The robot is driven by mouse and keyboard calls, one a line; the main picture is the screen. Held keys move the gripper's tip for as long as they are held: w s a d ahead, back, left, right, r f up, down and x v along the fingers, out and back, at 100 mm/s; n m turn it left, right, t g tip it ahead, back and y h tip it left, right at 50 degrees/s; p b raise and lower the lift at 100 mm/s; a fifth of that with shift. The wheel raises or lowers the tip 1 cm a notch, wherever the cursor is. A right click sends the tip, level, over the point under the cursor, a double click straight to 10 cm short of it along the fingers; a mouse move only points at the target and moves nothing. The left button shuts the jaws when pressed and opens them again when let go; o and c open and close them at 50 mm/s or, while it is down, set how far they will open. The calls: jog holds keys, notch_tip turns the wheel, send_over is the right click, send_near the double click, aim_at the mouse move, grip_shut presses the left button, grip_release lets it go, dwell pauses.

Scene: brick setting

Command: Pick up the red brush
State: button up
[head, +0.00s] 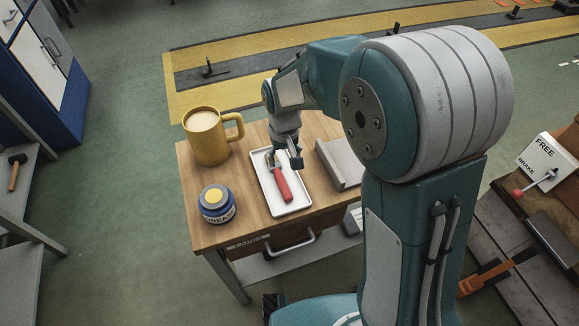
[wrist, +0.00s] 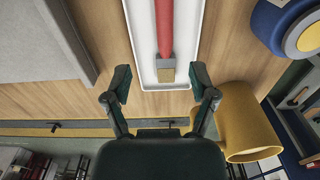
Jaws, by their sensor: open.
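The red brush (head: 283,186) lies in a shallow white tray (head: 296,206) on a small wooden cart top. Its red handle (wrist: 164,25) and tan bristle end (wrist: 167,72) also show in the wrist view. My gripper (head: 284,160) is over the far end of the tray, near the bristle end. In the wrist view my gripper (wrist: 162,84) has its two fingers wide apart, one on each side of the bristle end, with nothing between them held. The height gap between fingertips and brush is hard to judge.
A yellow mug (head: 207,143) with a brown drink and a blue grease jar (head: 216,205) stand left of the tray. A grey angled metal block (head: 341,163) lies close on its right. A lever with a FREE/BRAKE sign (head: 543,160) is at far right.

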jog(key=shift+f, duration=0.45)
send_over(283, 180)
jog(key=a, duration=0.2)
jog(key=f, duration=0.4)
jog(key=shift+s+d+f, duration=0.25)
jog(key=shift+s+f, duration=0.1)
jog(key=f, duration=0.1)
jog(key=d+f, duration=0.1)
jog(key=f, duration=0.2)
jog(key=shift+w+d+f, duration=0.1)
jog(key=shift+w+d, duration=0.2)
jog(key=shift+d, duration=0.1)
jog(key=shift+f, duration=0.4)
jog(key=shift+a+f, duration=0.2)
jog(key=shift+a, duration=0.35)
jog(key=c, duration=0.9)
jog(key=shift+d, duration=0.35)
grip_shut()
